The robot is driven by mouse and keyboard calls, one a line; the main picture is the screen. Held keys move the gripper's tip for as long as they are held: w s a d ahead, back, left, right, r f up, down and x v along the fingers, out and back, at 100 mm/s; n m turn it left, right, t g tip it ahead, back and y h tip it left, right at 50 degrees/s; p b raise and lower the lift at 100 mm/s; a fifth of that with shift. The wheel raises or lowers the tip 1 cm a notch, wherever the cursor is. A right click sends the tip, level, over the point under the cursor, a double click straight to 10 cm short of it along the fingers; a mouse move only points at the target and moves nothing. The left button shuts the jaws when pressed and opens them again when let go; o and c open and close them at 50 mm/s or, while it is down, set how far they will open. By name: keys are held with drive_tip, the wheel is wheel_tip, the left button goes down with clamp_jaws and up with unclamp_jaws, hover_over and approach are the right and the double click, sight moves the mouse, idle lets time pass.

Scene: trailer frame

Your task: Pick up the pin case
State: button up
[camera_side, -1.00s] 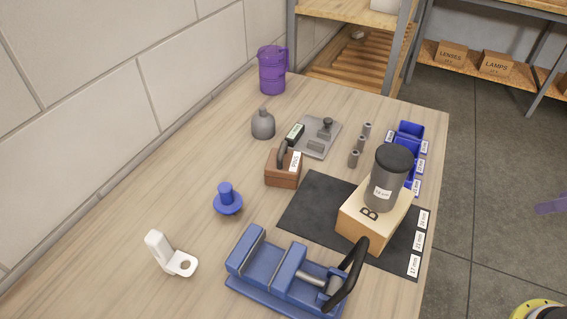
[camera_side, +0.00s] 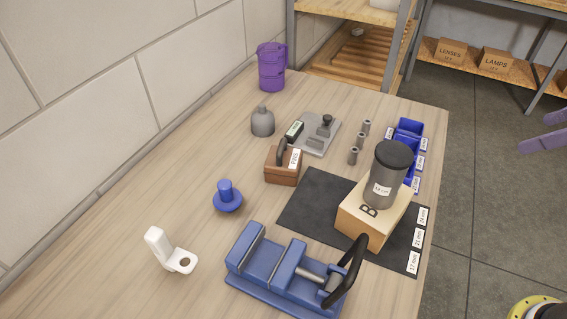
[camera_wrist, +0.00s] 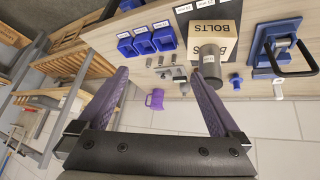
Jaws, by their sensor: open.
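The pin case is a small brown box (camera_side: 283,167) with a dark arched handle and a white label. It stands upright on the wooden table in the side view, left of the black mat. I cannot clearly make it out in the wrist view. My gripper (camera_side: 522,132) shows at the right edge of the side view as purple fingers beyond the table, well apart from the case. In the wrist view my gripper (camera_wrist: 158,73) has its two purple fingers spread wide with nothing held between them.
Near the case are a grey plate device (camera_side: 318,136), a grey flask (camera_side: 262,122) and a blue knob (camera_side: 227,197). A bolts box (camera_side: 360,226) with a dark canister (camera_side: 387,176) on top stands to the right, by blue bins (camera_side: 408,130). A blue vise (camera_side: 275,270) is in front.

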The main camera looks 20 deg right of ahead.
drive_tip(key=w+a+r+n+y, duration=0.1)
drive_tip(key=w+a+r+n, duration=0.3)
drive_tip(key=w, duration=0.7)
drive_tip(key=n+g+y, duration=0.2)
drive_tip(key=n+g, duration=0.2)
drive_tip(key=g, duration=0.1)
hover_over(285, 157)
drive_tip(key=s+d, duration=0.2)
drive_tip(key=d, duration=0.1)
wheel_tip(285, 157, down, 18)
drive_tip(key=r, duration=0.1)
drive_tip(key=x, duration=0.6)
drive_tip(key=shift+w+d+f, duration=0.15)
drive_tip(key=shift+w+f, duration=0.05)
drive_tip(key=shift+d+x, duration=0.15)
drive_tip(key=shift+x, duration=1.45)
drive_tip(key=shift+d+x, duration=0.15)
drive_tip(key=shift+x, duration=1.45)
drive_tip(key=shift+t, duration=0.3)
drive_tip(key=c, duration=1.1)
